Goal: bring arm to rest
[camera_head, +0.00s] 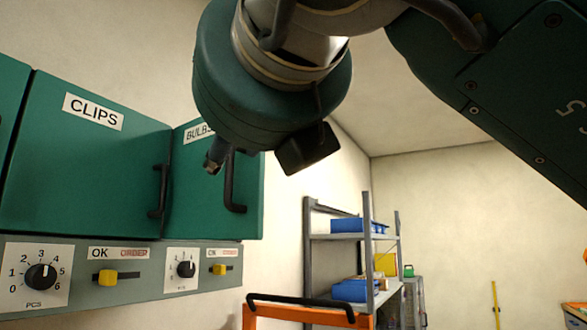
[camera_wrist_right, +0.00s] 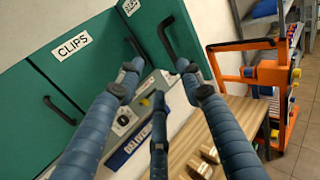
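My right arm comes in from the upper right in the head view. Its green wrist is raised in front of the cabinets, and most of the gripper is hidden behind it; only a small finger part shows. In the right wrist view my right gripper (camera_wrist_right: 160,82) has its blue-grey fingers spread apart with nothing between them. It faces the green CLIPS cabinet (camera_wrist_right: 72,62), which also shows in the head view (camera_head: 90,150), and does not appear to hold anything. My left gripper is in neither view.
A green BULBS cabinet (camera_head: 190,205) is beside the CLIPS one, above a grey panel (camera_head: 140,283) with knobs and yellow sliders. An orange cart (camera_wrist_right: 285,110) stands beside a wooden surface (camera_wrist_right: 252,110). Grey shelving (camera_head: 308,250) holds blue bins. Floor at right (camera_wrist_right: 300,165) looks clear.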

